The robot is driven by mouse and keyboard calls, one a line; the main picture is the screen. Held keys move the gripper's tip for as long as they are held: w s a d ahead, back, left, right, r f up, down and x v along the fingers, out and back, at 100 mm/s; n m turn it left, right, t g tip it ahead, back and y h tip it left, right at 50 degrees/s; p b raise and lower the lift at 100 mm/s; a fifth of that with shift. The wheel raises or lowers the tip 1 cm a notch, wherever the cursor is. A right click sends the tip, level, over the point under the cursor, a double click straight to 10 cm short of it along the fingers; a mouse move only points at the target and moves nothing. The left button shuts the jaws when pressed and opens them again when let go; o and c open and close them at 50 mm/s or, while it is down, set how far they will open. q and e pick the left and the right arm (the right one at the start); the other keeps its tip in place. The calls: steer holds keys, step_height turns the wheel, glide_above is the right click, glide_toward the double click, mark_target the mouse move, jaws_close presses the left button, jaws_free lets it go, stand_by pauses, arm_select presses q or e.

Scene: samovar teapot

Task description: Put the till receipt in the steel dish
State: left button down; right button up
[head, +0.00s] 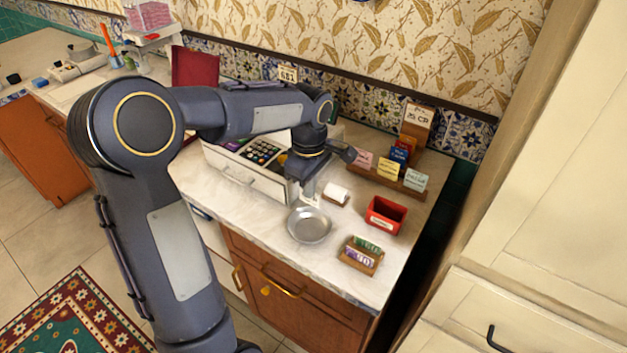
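The steel dish (309,226) is a round, shallow grey dish near the front edge of the marble counter. It looks empty. Just behind it and to its right, a white piece of paper (338,190), which may be the till receipt, sits on a small brown holder. My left arm reaches in from the left. Its gripper (312,194) points down behind the dish, just left of the white paper. The fingers are small and pale against the counter, so I cannot tell their opening or whether they touch anything. My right gripper is out of view.
A cash register with an open-looking drawer (248,175) stands left of the gripper. A red box (385,215) and a wooden card tray (361,255) stand right of the dish. A wooden rack with coloured cards (388,170) stands behind. Bare counter lies around the dish.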

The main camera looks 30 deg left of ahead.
arm_select(q)
step_height(320, 180, down, 3)
steer(key=shift+f+b, duration=0.1)
steer(key=shift+b, duration=1.05)
step_height(320, 180, down, 5)
steer(key=b, duration=0.4)
steer(key=c, duration=2.2)
jaws_free()
steer(key=c, duration=1.3)
jaws_free()
steer(key=shift+o, duration=0.2)
steer(key=shift+r, duration=0.2)
